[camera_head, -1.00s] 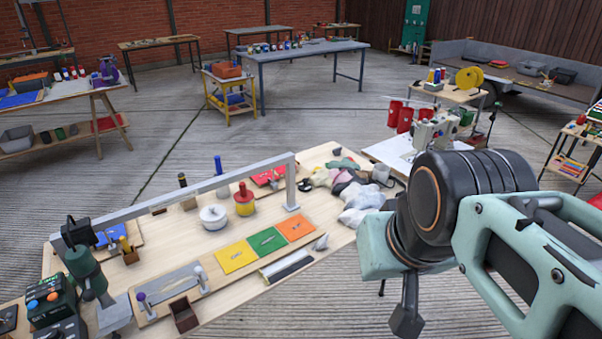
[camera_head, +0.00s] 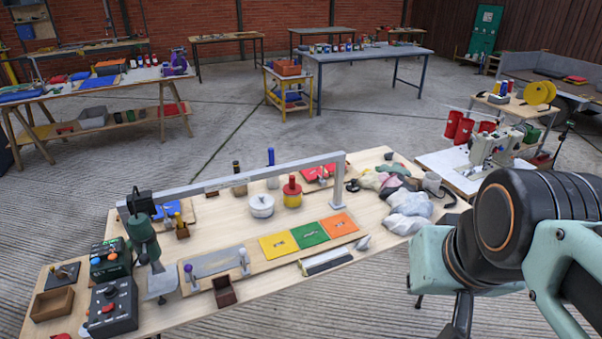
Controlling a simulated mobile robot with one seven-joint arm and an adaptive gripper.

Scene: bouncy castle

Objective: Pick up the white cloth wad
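A pale, whitish-grey cloth wad (camera_head: 409,205) lies at the right end of the long wooden workbench (camera_head: 245,278). A second pale lump shows just below it, and I cannot tell whether it is a separate piece. Other crumpled cloths in beige, pink, green and dark tones touch it on the upper left. My arm comes in from the right. Part of my gripper (camera_head: 462,316) shows as a dark piece at the bottom edge, in front of the bench and apart from the wad. Its fingertips are cut off, so its opening is hidden.
A grey raised bar (camera_head: 250,178) spans the bench. A white round container (camera_head: 261,206), a red-and-yellow one (camera_head: 292,193), coloured panels (camera_head: 310,234) and control boxes (camera_head: 113,305) stand on it. A sewing machine (camera_head: 492,152) stands on a table to the right. The floor in front is clear.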

